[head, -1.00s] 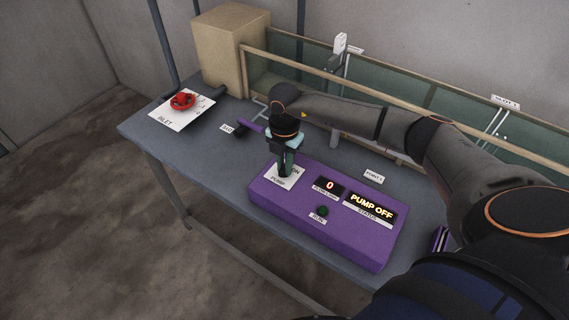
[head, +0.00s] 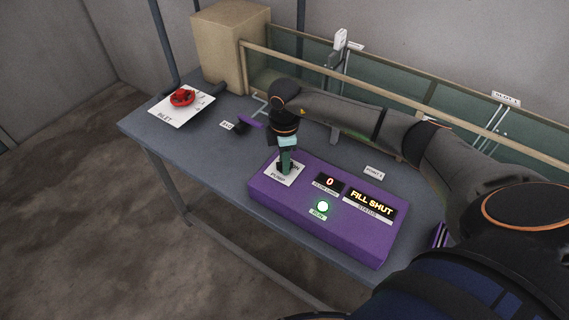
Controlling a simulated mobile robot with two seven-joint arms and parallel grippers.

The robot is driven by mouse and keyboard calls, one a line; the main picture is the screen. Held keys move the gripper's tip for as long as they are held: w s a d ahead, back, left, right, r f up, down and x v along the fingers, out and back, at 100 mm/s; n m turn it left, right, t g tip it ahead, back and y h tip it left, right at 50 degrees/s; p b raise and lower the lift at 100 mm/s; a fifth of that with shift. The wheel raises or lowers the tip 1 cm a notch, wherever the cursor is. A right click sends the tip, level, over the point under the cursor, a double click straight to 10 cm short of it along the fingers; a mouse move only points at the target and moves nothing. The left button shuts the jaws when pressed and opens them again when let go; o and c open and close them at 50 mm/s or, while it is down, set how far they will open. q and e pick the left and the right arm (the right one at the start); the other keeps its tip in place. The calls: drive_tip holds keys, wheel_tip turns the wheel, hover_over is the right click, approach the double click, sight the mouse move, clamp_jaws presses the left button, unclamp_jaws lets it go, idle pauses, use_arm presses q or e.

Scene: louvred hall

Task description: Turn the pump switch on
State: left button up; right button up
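The purple control box (head: 330,232) lies on the grey table. Its white pump switch plate (head: 284,176) is at the box's left end. My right gripper (head: 285,168) points down onto this plate and hides the switch itself; I cannot tell whether its fingers are open or shut. The status display (head: 371,203) reads "FILL SHUT" and the small counter display (head: 329,182) reads 0. The run lamp (head: 322,207) glows bright green-white. My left gripper is not in view.
A red valve wheel (head: 182,98) sits on a white inlet plate (head: 180,111) at the table's left. A tan block (head: 231,50) and a long glass-sided channel (head: 400,95) stand along the back. A purple-handled lever (head: 249,122) lies left of my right wrist.

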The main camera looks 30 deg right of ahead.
drive_tip(key=o, duration=0.3)
drive_tip(key=shift+r, duration=3.5)
wheel_tip(320, 180, up, 13)
drive_tip(key=b, duration=0.1)
drive_tip(key=shift+f, duration=0.2)
